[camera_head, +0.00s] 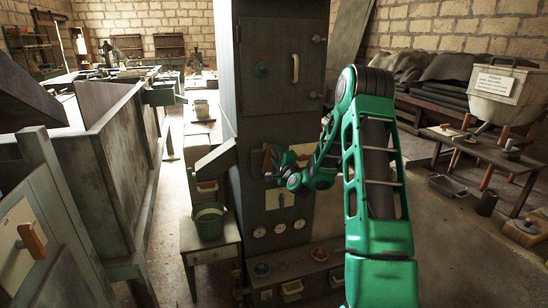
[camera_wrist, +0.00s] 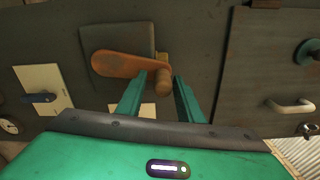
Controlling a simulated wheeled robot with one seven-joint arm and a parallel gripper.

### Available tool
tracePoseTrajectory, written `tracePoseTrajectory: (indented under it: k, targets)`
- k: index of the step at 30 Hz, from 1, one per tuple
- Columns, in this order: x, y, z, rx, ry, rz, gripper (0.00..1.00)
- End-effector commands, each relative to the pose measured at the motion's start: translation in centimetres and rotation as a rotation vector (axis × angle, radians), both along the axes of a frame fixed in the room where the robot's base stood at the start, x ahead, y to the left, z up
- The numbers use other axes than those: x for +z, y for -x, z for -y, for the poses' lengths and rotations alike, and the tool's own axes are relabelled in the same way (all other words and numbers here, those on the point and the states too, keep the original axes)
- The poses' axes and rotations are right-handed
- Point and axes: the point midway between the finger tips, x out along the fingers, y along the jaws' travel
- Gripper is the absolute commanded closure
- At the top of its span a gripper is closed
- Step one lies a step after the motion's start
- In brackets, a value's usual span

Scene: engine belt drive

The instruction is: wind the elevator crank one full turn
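The elevator crank (camera_wrist: 120,63) is a rusty-orange arm on a dark square plate on the tall dark cabinet. Its stubby brown handle (camera_wrist: 163,84) points out toward the wrist camera. My gripper (camera_wrist: 159,77) is open, with one green finger on each side of the handle. I cannot tell whether either finger touches it. In the head view the crank shows as a small brown piece (camera_head: 267,158) on the cabinet front, partly hidden by my gripper (camera_head: 272,175).
The cabinet (camera_head: 278,90) has a door with a pale handle (camera_head: 295,68) above and round gauges (camera_head: 280,228) below. A green bucket (camera_head: 209,222) stands on a small table at left. Another panel with a wooden handle (camera_head: 32,240) is at far left.

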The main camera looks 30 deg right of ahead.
Motion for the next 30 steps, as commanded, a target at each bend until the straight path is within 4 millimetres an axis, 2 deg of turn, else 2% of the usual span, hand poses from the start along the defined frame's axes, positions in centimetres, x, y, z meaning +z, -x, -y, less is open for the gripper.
tracePoseTrajectory:
  k: [9, 13, 24, 30]
  targets:
    - [0.2, -0.1, -0.1, 0.001, 0.001, 0.004, 0.61]
    - [0.2, 0.5, -0.3, 0.001, 0.0, 0.004, 0.61]
    - [0.2, 5.2, -1.5, -0.002, -0.002, 0.002, 0.61]
    - [0.2, 7.1, -2.2, 0.0, -0.002, 0.001, 0.61]
